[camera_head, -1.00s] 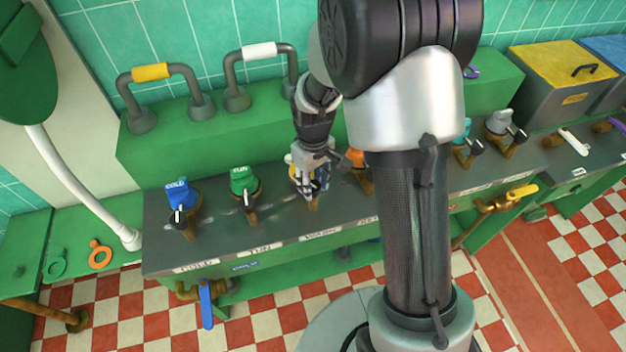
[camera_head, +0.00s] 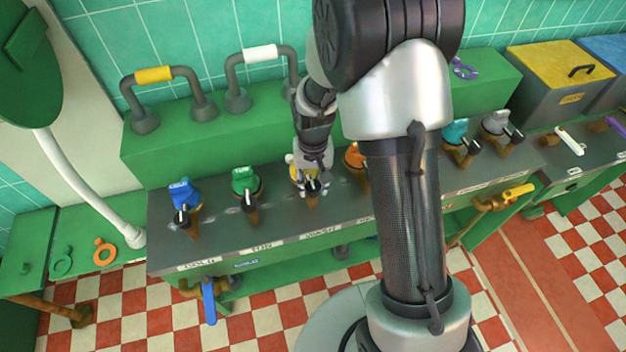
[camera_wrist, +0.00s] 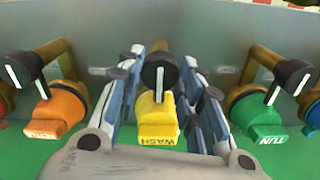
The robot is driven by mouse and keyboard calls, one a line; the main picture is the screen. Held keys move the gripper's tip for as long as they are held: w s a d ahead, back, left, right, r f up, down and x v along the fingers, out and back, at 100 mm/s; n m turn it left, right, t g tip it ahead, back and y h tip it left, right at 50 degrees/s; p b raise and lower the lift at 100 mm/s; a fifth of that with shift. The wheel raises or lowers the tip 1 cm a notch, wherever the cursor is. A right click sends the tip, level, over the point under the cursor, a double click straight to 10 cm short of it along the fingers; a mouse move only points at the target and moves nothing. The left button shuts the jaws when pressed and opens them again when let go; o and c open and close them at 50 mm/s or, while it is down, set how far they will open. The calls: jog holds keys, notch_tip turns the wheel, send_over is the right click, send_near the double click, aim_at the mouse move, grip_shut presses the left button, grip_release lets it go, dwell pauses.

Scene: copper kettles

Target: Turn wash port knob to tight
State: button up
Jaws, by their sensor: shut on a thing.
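The yellow wash port (camera_wrist: 157,120), marked WASH, sits in the middle of the wrist view. Its black knob (camera_wrist: 160,72) with a white pointer line lies between my two fingers, the line running nearly straight along the port in that view. In the head view my gripper (camera_head: 313,183) comes down over this port, shut on the knob. The wrist view shows the gripper (camera_wrist: 160,85) with one finger on each side of the knob; the exact contact is partly hidden. A little of the yellow port (camera_head: 291,160) shows beside the gripper in the head view.
Beside it on the grey bench are the green TUN port (camera_head: 245,180), the blue port (camera_head: 185,192) and the orange port (camera_head: 356,156). Teal (camera_head: 455,132) and grey (camera_head: 496,122) ports stand right of my arm. Handles (camera_head: 152,73) rise on the ledge behind.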

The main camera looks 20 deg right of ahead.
aim_at(313, 186)
dwell(0.4)
jog(key=o, duration=1.1)
jog(key=shift+c, duration=0.2)
notch_tip(313, 186, up, 12)
jog(key=s+r+n+t, duration=0.1)
jog(key=s+r+t, duration=0.1)
jog(key=s+r, duration=0.8)
jog(key=s+r+n+t, duration=0.1)
jog(key=s+r, duration=0.3)
jog(key=s, duration=0.7)
jog(key=shift+s+t, duration=0.35)
jog(key=shift+t, duration=0.45)
